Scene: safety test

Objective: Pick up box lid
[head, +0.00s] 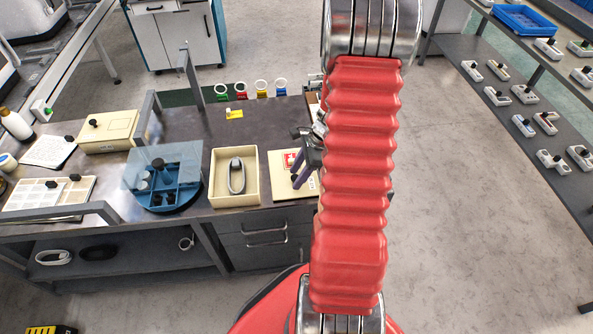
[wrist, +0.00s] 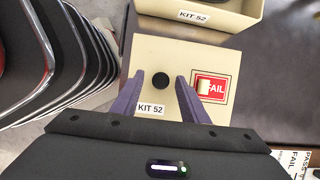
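The box lid (wrist: 185,65) is a flat cream panel with a round black knob (wrist: 160,80), a "KIT 52" label and a red FAIL patch. It lies on the dark bench top, right of the open cream box (head: 213,184) in the head view, where the lid (head: 280,190) is partly hidden by my arm. The box, also labelled "KIT 52" (wrist: 192,15) in the wrist view, holds a grey oval item (head: 237,176). My gripper (wrist: 160,84) is open over the lid, its purple fingers on either side of the knob. Contact cannot be told.
A blue divided tray with a clear cover (head: 165,180) stands left of the box. Coloured ring stands (head: 251,90) line the bench's back edge, with a yellow tag (head: 234,113) in front. PASS/FAIL cards (wrist: 296,163) lie at the lower right in the wrist view.

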